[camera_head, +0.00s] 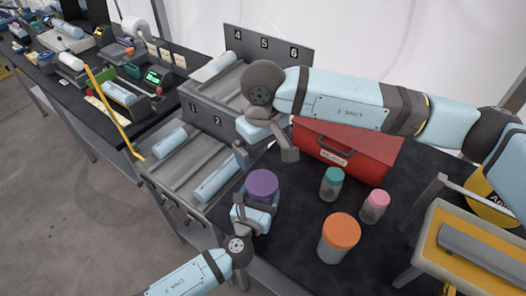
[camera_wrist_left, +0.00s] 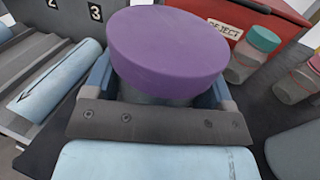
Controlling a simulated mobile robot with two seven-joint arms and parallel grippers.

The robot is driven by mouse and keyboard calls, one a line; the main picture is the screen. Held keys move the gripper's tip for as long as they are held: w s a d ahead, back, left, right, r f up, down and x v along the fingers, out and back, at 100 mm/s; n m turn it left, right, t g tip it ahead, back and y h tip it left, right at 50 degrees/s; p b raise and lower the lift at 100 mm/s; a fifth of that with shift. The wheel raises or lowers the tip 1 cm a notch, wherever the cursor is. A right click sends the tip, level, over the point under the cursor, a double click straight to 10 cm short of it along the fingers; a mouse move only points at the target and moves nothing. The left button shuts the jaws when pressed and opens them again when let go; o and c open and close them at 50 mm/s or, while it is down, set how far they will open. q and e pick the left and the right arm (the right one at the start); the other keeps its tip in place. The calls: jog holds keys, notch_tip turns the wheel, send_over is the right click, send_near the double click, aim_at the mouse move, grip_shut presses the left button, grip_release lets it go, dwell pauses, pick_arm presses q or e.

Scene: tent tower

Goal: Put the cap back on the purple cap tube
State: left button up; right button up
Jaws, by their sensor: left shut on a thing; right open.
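The purple cap (camera_head: 262,183) sits on top of the purple cap tube at the left edge of the dark table. In the left wrist view the cap (camera_wrist_left: 168,48) covers the tube's top, and a strip of the tube's grey body (camera_wrist_left: 155,98) shows below it. I cannot tell whether the cap is fully seated. My left gripper (camera_head: 256,208) is shut on the tube's body, below the cap. My right gripper (camera_head: 267,150) is open and empty, above and just behind the cap, apart from it.
A red box (camera_head: 375,160) stands behind. A teal-capped jar (camera_head: 331,186), a pink-capped jar (camera_head: 374,207) and a larger orange-capped jar (camera_head: 339,240) stand to the right. Numbered grey racks (camera_head: 180,165) with pale blue cylinders lie to the left. The table between the jars is clear.

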pick_arm(q)
jog(key=o, duration=1.2)
jog(key=shift+b+v, duration=1)
jog(key=shift+v, duration=5.95)
